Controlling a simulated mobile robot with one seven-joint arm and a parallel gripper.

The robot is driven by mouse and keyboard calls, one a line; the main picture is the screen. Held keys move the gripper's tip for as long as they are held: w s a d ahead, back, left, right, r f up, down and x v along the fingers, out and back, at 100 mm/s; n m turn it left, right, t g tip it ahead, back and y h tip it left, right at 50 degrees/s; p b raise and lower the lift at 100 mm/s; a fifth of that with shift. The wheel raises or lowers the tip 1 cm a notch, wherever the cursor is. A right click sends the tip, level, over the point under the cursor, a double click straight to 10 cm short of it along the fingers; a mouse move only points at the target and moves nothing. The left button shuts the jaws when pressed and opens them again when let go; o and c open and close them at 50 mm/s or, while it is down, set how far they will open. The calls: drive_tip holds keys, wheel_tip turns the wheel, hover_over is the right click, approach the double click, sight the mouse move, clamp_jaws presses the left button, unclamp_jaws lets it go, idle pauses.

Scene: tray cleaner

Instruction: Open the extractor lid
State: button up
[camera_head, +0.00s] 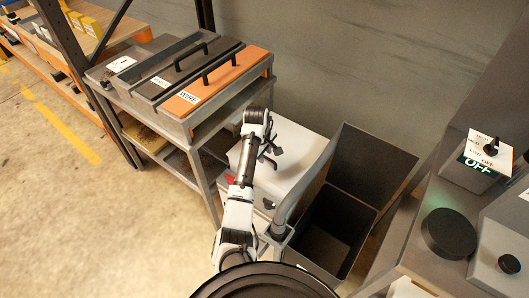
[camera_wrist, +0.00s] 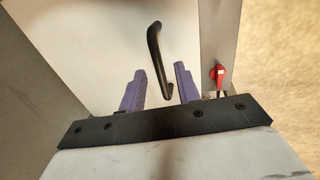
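The extractor appears to be the white box (camera_head: 300,144) in the middle of the head view. Its pale lid (camera_wrist: 85,45) fills much of the wrist view, seemingly closed. A curved black handle (camera_wrist: 155,45) stands on the lid. My gripper (camera_wrist: 160,88) is open, its two purple fingers apart, with the near end of the handle showing between them in the picture. The fingers do not grip the handle; I cannot tell how far it is beyond them. In the head view my gripper (camera_head: 270,150) is over the box, and the arm hides part of it.
A red switch (camera_wrist: 218,73) is on the box's side, right of the fingers. A grey hose (camera_head: 303,183) and an open dark bin (camera_head: 372,160) stand right of the box. A rack with lidded trays (camera_head: 232,72) is at left. A control box reading OFF (camera_head: 477,166) is at far right.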

drive_tip(key=shift+f, duration=0.1)
clamp_jaws()
drive_tip(key=shift+w, duration=0.2)
idle(0.4)
drive_tip(key=shift+a+r, duration=0.1)
drive_tip(key=shift+r, duration=0.25)
